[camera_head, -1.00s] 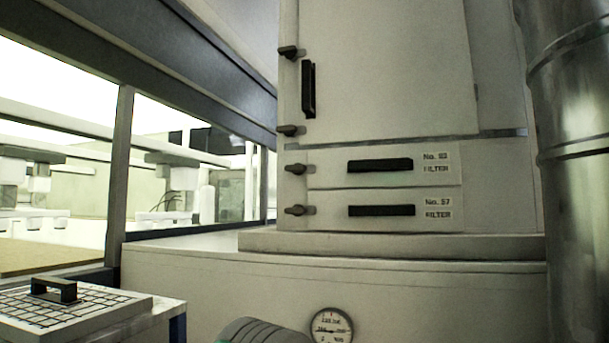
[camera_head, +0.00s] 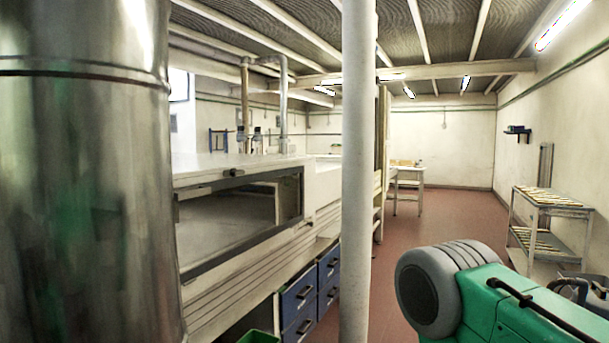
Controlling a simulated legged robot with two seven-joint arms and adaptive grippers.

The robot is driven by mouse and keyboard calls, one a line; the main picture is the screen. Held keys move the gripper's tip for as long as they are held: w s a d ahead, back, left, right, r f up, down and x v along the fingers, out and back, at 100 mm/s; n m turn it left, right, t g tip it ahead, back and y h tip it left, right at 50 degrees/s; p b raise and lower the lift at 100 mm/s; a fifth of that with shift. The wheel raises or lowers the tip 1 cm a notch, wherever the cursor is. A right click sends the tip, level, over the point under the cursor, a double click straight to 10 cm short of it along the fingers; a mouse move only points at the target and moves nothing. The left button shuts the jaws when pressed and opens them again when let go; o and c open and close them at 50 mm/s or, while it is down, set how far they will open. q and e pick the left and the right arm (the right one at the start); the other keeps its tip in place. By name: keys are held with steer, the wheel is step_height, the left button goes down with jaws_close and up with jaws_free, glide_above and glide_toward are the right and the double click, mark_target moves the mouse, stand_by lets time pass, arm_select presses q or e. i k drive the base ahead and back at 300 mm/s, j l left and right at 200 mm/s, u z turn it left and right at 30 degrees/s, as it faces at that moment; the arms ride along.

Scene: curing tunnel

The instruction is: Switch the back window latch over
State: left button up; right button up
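A long window (camera_head: 240,215) in a dark frame is set in the side of the pale tunnel housing (camera_head: 250,262) at centre left. A small dark knob or latch (camera_head: 233,172) sits on its top edge. I cannot tell whether this is the back window latch, nor which way it is set. Neither of my grippers is in view.
A big metal duct (camera_head: 85,180) blocks the left side. A pale post (camera_head: 356,170) stands in front of the housing. Blue drawers (camera_head: 300,300) sit below it, with a green bin (camera_head: 258,337) nearby. A rack (camera_head: 550,225) stands right. Red floor (camera_head: 450,215) is clear in the middle.

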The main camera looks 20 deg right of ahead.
mark_target(233, 173)
steer(key=i+l+u, duration=0.1)
steer(key=u, duration=0.4)
steer(key=i+l+u, duration=0.1)
steer(key=l+u, duration=0.15)
steer(key=u, duration=0.2)
steer(key=l+u, duration=0.2)
steer(key=u, duration=0.3)
steer(key=i, duration=0.05)
